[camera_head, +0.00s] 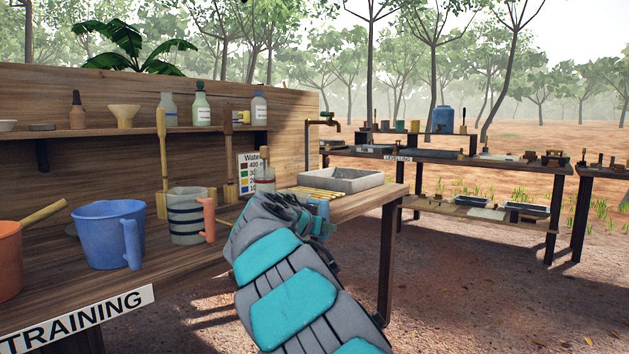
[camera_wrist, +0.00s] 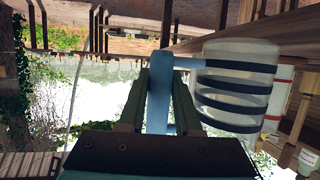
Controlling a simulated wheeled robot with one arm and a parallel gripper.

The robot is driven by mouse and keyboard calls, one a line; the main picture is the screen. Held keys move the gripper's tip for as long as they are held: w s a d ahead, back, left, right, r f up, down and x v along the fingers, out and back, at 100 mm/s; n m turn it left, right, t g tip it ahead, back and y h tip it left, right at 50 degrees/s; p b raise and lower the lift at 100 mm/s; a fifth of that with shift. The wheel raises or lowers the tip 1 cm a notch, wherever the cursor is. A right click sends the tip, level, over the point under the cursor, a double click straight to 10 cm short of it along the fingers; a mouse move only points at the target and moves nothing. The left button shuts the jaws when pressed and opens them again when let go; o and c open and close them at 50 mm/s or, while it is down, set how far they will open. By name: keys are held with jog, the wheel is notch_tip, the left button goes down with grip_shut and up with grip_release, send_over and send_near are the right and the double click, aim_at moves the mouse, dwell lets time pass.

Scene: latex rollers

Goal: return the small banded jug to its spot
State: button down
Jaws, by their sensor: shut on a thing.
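The small banded jug (camera_wrist: 238,85) is clear with dark bands and a blue handle (camera_wrist: 160,90). My gripper (camera_wrist: 160,100) is shut on that handle, with one finger on each side, and the jug's body is to the right of the fingers in the wrist view. In the head view my gripper (camera_head: 312,218) is by the bench's right part, and a bit of the blue handle (camera_head: 319,209) shows there. My arm hides the jug's body, and I cannot tell whether it touches the bench. The jug's spot cannot be made out.
On the bench (camera_head: 375,200) stand a larger banded jug (camera_head: 187,220) with an orange handle, a blue jug (camera_head: 105,235), an orange vessel (camera_head: 8,262), a red-banded bottle (camera_head: 265,180) and a grey basin (camera_head: 340,180). A tap (camera_head: 325,121) rises behind the basin.

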aim_at(311, 201)
jog(key=shift+m+h, duration=0.3)
jog(key=r, duration=0.1)
jog(key=a+r, duration=0.1)
jog(key=w+a+r, duration=0.1)
jog(key=r, duration=0.1)
jog(key=shift+w+a+r, duration=0.25)
jog(key=shift+a+r, duration=0.2)
jog(key=shift+r, duration=0.3)
jog(key=shift+r+g, duration=0.3)
jog(key=shift+r, duration=0.05)
